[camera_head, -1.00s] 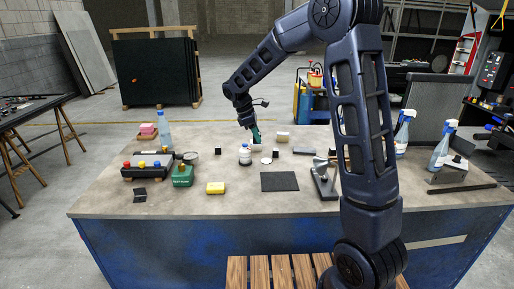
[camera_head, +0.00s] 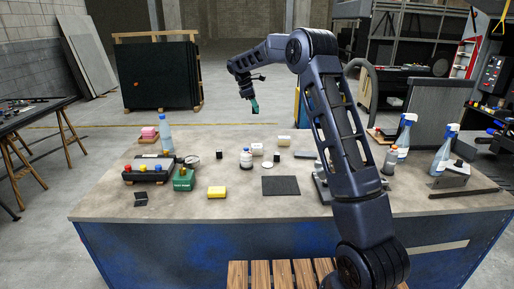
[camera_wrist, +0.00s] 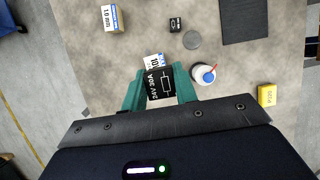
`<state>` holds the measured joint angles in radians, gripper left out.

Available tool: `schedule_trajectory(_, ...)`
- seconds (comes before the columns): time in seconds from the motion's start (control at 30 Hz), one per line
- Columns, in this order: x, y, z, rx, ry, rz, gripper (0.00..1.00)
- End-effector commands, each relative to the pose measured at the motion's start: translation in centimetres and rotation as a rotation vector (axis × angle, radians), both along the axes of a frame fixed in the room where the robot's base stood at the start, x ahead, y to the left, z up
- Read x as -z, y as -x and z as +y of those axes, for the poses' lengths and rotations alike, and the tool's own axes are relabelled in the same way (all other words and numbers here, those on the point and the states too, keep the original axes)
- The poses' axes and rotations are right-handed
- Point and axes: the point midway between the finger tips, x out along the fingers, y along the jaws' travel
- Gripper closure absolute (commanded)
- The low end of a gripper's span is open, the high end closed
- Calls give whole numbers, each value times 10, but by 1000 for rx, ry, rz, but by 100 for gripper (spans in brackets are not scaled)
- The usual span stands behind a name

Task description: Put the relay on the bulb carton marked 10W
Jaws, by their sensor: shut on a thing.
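My gripper (camera_wrist: 160,88) is shut on the relay (camera_wrist: 158,86), a black block with white lettering and a circuit symbol, held between the teal fingertips. In the head view my gripper (camera_head: 255,107) is raised well above the bench, and the relay is too small to make out there. The white bulb carton (camera_wrist: 152,60) shows just past the relay in the wrist view; "10" is readable and the relay hides the rest. It appears to be the small white box (camera_head: 257,149) behind the white bottle. The relay is apart from it.
A white bottle (camera_wrist: 205,75) with a red tip stands close to the carton. A grey disc (camera_wrist: 192,40), a small black block (camera_wrist: 175,24) and a carton marked 1.0 mm (camera_wrist: 110,18) are nearby. A dark mat (camera_head: 281,186) and yellow box (camera_head: 217,192) lie in front.

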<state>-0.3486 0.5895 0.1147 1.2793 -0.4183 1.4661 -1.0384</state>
Motion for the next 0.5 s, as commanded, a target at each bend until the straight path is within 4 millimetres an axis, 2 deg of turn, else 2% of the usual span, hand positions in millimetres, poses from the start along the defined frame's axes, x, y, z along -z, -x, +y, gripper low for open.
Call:
schedule_trajectory(0.03,0,-11,-3,2,-1,-1,94)
schedule_trajectory(0.1,-2,-21,-5,3,-1,0,94)
schedule_trajectory(0.27,-1,-33,-8,2,-1,1,94)
schedule_trajectory(0.37,9,-35,-9,2,1,4,94)
schedule_trajectory(0.5,37,-34,-9,2,1,5,94)
